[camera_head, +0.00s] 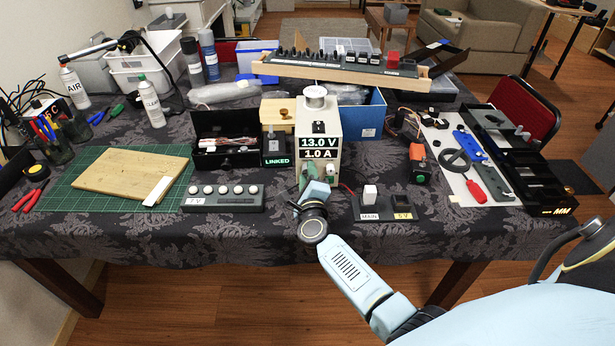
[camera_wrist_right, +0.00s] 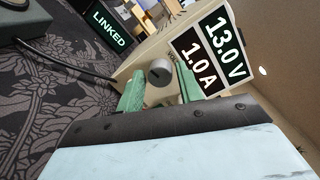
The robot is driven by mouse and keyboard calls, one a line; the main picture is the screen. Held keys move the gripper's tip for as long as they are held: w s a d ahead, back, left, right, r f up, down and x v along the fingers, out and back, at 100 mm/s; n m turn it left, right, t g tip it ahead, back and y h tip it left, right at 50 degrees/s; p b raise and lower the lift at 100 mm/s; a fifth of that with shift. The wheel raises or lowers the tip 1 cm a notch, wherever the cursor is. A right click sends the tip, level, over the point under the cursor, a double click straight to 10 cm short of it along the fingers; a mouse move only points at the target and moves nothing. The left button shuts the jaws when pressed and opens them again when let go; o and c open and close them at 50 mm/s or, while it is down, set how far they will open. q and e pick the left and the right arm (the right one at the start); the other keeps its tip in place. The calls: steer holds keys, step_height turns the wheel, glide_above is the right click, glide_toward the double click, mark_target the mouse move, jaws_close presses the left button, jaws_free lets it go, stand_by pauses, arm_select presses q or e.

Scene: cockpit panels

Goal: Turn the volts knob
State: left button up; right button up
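The power supply (camera_head: 333,165) is a cream box on the table with a display (camera_head: 319,147) reading 13.0 V and 1.0 A. The display also shows tilted in the right wrist view (camera_wrist_right: 208,55). My left gripper is out of view.
A black box with a LINKED sign (camera_head: 276,160) stands left of the supply. A wooden board (camera_head: 130,174) lies on the green mat.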

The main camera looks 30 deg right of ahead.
steer(key=c, duration=0.7)
